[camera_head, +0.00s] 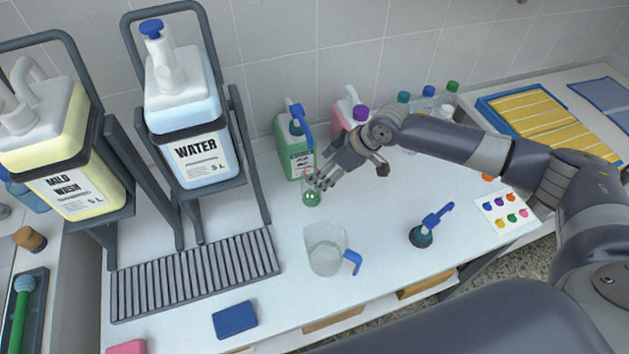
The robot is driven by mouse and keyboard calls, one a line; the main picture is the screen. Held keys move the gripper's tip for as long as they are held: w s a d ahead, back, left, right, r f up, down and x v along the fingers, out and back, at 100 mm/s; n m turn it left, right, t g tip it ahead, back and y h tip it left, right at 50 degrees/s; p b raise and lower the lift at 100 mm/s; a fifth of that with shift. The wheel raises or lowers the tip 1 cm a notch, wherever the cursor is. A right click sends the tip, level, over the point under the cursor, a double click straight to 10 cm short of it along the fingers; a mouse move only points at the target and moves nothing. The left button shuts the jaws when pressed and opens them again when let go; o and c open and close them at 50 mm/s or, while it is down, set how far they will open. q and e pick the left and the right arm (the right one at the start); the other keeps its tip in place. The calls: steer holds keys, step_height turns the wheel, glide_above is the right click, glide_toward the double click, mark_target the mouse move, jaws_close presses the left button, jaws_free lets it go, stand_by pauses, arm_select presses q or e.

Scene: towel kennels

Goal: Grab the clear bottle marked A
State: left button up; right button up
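My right gripper (322,182) reaches in from the right over the white counter. Its fingertips are at a small clear vessel (311,197) with green at its bottom and an orange ring near its top. The fingers overlap the vessel's side in this view, and I cannot tell whether they touch or grip it. Clear bottles with a teal cap (403,97), a blue cap (427,92) and a green cap (450,88) stand at the back, partly hidden by my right arm. I cannot read a letter A on any of them. My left gripper is out of view.
A green jug (295,150) stands behind the vessel, and a pink jug (345,112) is near my wrist. A clear pitcher (325,250) and a blue-handled tool (424,234) stand in front. Large WATER (195,155) and MILD WASH (75,190) containers are at left.

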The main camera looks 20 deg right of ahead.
steer(key=shift+w+a+f+p, duration=0.15)
steer(key=shift+a+f, duration=0.3)
steer(key=shift+f, duration=0.1)
steer(key=shift+w+a+f+p, duration=0.15)
steer(key=shift+a+f, duration=0.3)
steer(key=shift+f, duration=0.1)
steer(key=x, duration=0.2)
steer(key=p+x, duration=0.1)
steer(key=x, duration=0.1)
steer(key=shift+s+f, duration=0.15)
steer(key=shift+f, duration=0.4)
steer(key=shift+d, duration=0.1)
steer(key=shift+c, duration=0.8)
steer(key=c, duration=0.9)
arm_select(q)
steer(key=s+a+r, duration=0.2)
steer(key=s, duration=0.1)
arm_select(e)
steer(key=shift+c, duration=0.5)
